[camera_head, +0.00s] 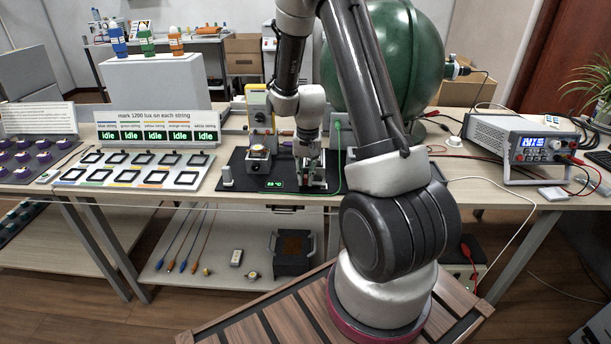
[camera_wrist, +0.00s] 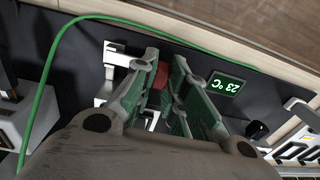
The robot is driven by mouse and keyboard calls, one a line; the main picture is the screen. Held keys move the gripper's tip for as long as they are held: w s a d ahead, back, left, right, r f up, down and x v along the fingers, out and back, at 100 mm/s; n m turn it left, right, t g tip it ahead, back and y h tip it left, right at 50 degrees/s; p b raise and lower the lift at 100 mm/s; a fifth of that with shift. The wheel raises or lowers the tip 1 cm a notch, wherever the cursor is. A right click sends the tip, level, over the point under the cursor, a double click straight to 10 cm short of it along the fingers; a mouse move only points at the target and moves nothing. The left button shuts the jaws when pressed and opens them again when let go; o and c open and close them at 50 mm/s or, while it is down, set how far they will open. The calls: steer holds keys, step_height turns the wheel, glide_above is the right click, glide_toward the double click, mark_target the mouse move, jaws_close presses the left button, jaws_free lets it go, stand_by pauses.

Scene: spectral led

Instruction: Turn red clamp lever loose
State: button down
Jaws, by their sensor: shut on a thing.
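The red clamp lever (camera_wrist: 160,76) shows as a small red piece between my gripper's fingertips in the wrist view. My gripper (camera_wrist: 160,82) has its green-grey fingers on both sides of it and is shut on it. Silvery clamp parts (camera_wrist: 117,57) show beside and below the fingers. In the head view my gripper (camera_head: 310,172) points down at the clamp station on the black mat (camera_head: 240,188). There my gripper and arm hide most of the clamp, and the lever cannot be made out.
A green cable (camera_wrist: 48,75) curves beside the clamp. A display reading 23 °C (camera_wrist: 226,85) sits on the mat close to the fingers. A small device (camera_head: 258,153) stands left of my gripper. A panel of square frames (camera_head: 137,170) lies further left, and a power supply (camera_head: 518,143) stands right.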

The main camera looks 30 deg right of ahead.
mark_target(324, 183)
steer(key=shift+s+d+r+t+y, duration=0.25)
steer(key=shift+d+r+t+y, duration=0.4)
steer(key=shift+y, duration=0.25)
steer(key=shift+s+d+r+t+y, duration=0.25)
steer(key=shift+t+y, duration=0.2)
steer(key=shift+y, duration=0.15)
steer(key=shift+s+d+r+t+y, duration=0.1)
steer(key=shift+d+r+t+y, duration=0.1)
steer(key=shift+t+y, duration=0.3)
steer(key=shift+s+d+r+t+y, duration=0.15)
steer(key=shift+s+d+t+y, duration=0.15)
steer(key=shift+y, duration=0.3)
steer(key=shift+s+d+r+t+y, duration=0.1)
steer(key=shift+d+t+y, duration=0.1)
steer(key=shift+t+y, duration=0.3)
steer(key=shift+s+d+r+t+y, duration=0.1)
steer(key=shift+s+d+t+y, duration=0.3)
steer(key=shift+y, duration=0.45)
steer(key=shift+s+d+r+t+y, duration=0.1)
steer(key=shift+s+d+t+y, duration=0.1)
steer(key=shift+d+t+y, duration=0.45)
steer(key=shift+a+y, duration=0.25)
steer(key=shift+y, duration=0.05)
steer(key=c, duration=1.4)
jaws_free()
steer(key=shift+c, duration=0.2)
